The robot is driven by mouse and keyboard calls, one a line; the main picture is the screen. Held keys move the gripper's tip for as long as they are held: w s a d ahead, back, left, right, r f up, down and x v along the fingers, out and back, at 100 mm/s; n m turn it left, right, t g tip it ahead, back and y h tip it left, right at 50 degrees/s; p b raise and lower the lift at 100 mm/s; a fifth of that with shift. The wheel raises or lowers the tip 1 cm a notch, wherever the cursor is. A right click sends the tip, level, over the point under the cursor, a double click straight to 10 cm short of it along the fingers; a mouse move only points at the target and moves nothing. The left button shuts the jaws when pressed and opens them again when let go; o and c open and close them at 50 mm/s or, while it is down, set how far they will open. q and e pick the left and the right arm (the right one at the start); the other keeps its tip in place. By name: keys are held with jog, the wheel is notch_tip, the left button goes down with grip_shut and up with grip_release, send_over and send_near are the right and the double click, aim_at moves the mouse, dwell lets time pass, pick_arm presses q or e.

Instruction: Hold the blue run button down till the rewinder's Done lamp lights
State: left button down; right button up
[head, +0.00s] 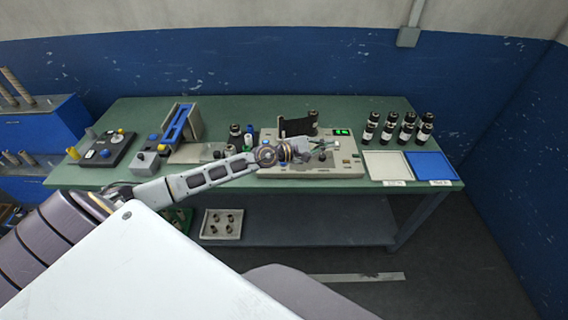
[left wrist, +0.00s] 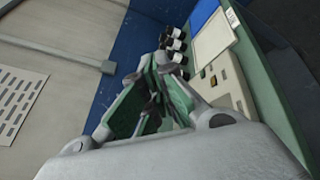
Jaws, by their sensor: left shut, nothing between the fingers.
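The rewinder (head: 345,170) is a beige machine on the green bench, with a black roll (head: 299,126) on top and a lit green display (head: 342,132). My left gripper (head: 330,147) is over the machine's front half, shut and empty; its arm covers part of the panel. A Done lamp is not distinguishable either. In the left wrist view my left gripper (left wrist: 152,98) has its fingers together, and the beige machine (left wrist: 225,88) shows to their right. My right gripper is not in view.
A parts tray (head: 221,224) is below.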

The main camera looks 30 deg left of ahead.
pick_arm(q)
jog(key=a+f+m+g+y, duration=0.2)
jog(key=a+m, duration=0.4)
jog(key=a, duration=0.3)
jog(key=w+a+f+m+g+y, duration=0.1)
jog(key=a+f+m+g+y, duration=0.1)
jog(key=a+m, duration=0.5)
jog(key=a+f+y, duration=0.1)
jog(key=a+y, duration=0.1)
jog(key=shift+f+m+g+y, duration=0.3)
jog(key=shift+f+g, duration=0.05)
jog(key=shift+g, duration=0.05)
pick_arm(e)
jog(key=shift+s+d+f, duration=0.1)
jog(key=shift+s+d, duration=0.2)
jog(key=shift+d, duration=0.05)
pick_arm(q)
jog(key=shift+f, duration=0.15)
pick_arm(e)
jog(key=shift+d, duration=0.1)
pick_arm(q)
jog(key=shift+f+b, duration=0.7)
jog(key=shift+f, duration=2.25)
jog(key=shift+f+b, duration=1.25)
jog(key=shift+b, duration=0.05)
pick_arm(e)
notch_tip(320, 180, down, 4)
pick_arm(q)
jog(key=shift+f, duration=0.1)
